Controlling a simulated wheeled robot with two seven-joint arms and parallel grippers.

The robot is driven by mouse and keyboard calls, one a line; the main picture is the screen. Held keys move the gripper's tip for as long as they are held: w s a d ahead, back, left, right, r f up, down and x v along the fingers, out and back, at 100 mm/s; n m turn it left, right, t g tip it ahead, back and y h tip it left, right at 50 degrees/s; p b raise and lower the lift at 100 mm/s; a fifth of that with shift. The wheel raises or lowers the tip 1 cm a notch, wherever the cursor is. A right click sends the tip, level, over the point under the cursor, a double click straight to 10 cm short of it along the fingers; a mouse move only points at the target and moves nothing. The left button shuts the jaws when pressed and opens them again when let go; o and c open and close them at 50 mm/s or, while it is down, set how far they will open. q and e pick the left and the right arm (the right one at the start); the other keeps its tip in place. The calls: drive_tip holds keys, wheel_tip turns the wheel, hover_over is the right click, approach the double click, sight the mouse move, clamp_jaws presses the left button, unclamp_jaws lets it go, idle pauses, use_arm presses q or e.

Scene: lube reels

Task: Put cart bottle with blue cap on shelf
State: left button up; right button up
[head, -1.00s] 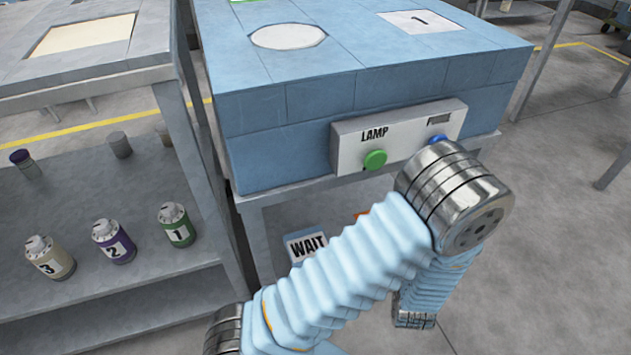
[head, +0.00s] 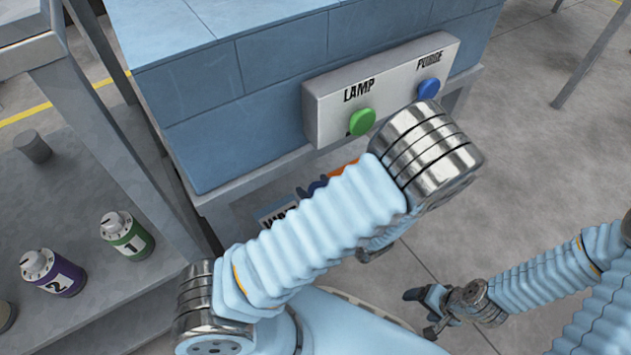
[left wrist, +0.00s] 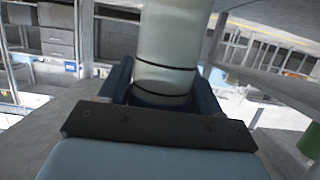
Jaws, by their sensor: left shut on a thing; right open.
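In the left wrist view, my left gripper (left wrist: 163,88) is shut on a pale, translucent bottle (left wrist: 165,40) with dark bands. A dark blue part (left wrist: 158,99) shows at the bottle's near end between the fingers; I cannot tell whether it is a cap. The bottle's far end is out of frame. In the head view, my left arm hides its gripper and the bottle. My right gripper (head: 422,312) is open and empty at the lower right, above the floor. A grey shelf (head: 75,215) at the left holds numbered bottles.
A green bottle 1 (head: 127,236), a purple bottle 2 (head: 54,273) and a grey cylinder (head: 33,147) stand on that shelf. A blue-topped bench (head: 225,90) carries a LAMP/PURGE panel (head: 325,110) with green and blue buttons. A sign (head: 278,215) below is partly hidden.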

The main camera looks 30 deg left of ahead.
use_arm(q)
drive_tip(key=w, duration=0.1)
drive_tip(key=w+f, duration=0.1)
drive_tip(key=w+a, duration=0.1)
drive_tip(key=shift+w+a+f+b, duration=0.1)
drive_tip(key=shift+w+f+b, duration=0.1)
drive_tip(key=shift+f+b, duration=0.15)
drive_tip(key=shift+w+a+f+b, duration=0.3)
drive_tip(key=shift+w+f, duration=0.45)
drive_tip(key=shift+f, duration=0.7)
drive_tip(key=shift+w+a+f+b, duration=0.15)
drive_tip(key=shift+w+f+b, duration=0.5)
drive_tip(key=shift+f, duration=0.85)
drive_tip(key=shift+w+a+f+b, duration=0.2)
drive_tip(key=shift+w+f, duration=0.7)
drive_tip(key=shift+f, duration=0.55)
drive_tip(key=shift+f, duration=0.15)
drive_tip(key=o, duration=1)
drive_tip(key=shift+o, duration=0.2)
